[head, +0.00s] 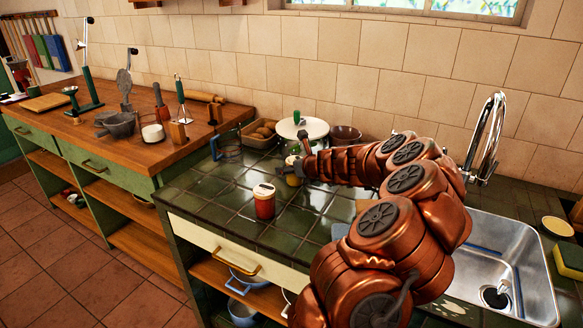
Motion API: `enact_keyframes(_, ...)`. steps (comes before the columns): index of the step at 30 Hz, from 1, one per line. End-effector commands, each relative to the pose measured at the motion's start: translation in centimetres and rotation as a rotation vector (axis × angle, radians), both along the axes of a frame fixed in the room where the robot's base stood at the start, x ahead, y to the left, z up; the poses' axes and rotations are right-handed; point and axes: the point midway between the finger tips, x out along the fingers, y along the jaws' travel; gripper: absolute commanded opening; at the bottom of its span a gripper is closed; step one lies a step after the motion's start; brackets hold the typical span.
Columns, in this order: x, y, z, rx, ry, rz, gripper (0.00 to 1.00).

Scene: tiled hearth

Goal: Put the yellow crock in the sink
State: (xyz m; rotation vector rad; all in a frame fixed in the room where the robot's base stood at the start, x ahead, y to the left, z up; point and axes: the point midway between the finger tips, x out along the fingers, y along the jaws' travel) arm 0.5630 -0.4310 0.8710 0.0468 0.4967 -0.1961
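My gripper (290,168) is at the end of my copper-coloured arm, right at this object. The fingers are small and overlap it, so I cannot tell whether they are open or shut on it. The steel sink (535,290) is at the right, with its drain visible. My arm hides the sink's left part.
A red cup with a pale lid (264,201) stands in front of my gripper. Behind are a basket of brown items (260,133), a white round plate or lid (316,127) and a brown bowl (345,136). A tall faucet (487,135) rises behind the sink. A yellow sponge (568,259) lies right.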

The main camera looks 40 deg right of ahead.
Motion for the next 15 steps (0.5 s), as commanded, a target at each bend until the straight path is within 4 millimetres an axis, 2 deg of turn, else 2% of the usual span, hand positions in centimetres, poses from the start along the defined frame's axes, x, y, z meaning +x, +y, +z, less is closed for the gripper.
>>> enact_keyframes(8,-0.1,0.0,0.4,0.000,0.000,0.000,0.79)
enact_keyframes(15,-2.3,0.4,1.5,0.002,0.000,0.000,0.79)
